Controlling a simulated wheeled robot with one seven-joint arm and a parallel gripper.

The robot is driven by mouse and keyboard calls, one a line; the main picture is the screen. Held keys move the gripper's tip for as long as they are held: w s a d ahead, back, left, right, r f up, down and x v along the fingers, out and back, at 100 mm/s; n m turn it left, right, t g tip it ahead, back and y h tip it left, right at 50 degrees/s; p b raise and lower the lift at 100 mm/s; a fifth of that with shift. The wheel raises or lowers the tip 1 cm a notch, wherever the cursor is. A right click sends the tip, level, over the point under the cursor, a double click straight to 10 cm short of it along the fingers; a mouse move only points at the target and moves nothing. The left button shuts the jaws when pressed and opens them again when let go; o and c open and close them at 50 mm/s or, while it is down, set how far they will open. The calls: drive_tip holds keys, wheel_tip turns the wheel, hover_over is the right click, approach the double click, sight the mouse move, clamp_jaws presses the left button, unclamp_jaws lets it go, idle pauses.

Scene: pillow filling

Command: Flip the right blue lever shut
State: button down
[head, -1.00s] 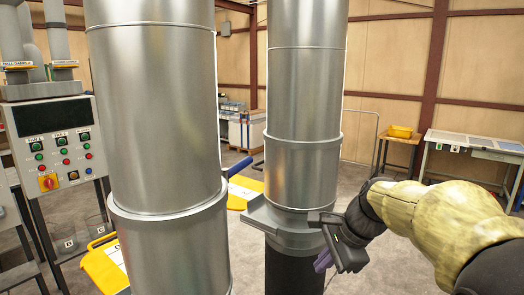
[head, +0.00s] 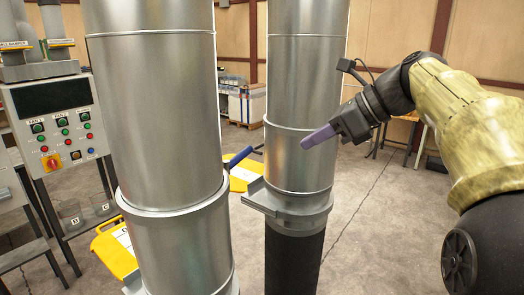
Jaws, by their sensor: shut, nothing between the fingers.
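A blue lever (head: 238,157) shows in the gap between the two silver pipes, angled up to the right. Its mount is partly hidden, so I cannot tell which pipe it belongs to. The right pipe (head: 305,90) has a grey collar with a flat plate (head: 262,197) low on its left side, above a dark sleeve (head: 295,260). No blue lever shows on the near side of that collar. My gripper (head: 305,143) has purple fingers, is shut and empty, and points left at the right pipe, above the collar. I cannot tell whether it touches the pipe.
The large left pipe (head: 155,100) fills the near left. A control panel (head: 55,120) with buttons stands further left. Yellow parts (head: 115,250) show beside the left pipe and in the gap (head: 243,178).

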sight(239, 157)
drive_tip(key=w+a+f+p, duration=0.1)
drive_tip(key=w+a+f, duration=0.1)
drive_tip(key=a, duration=0.3)
drive_tip(key=w+a+f+p, duration=0.2)
drive_tip(key=a, duration=0.3)
drive_tip(key=shift+w+f, duration=0.4)
drive_tip(key=shift+a, duration=0.15)
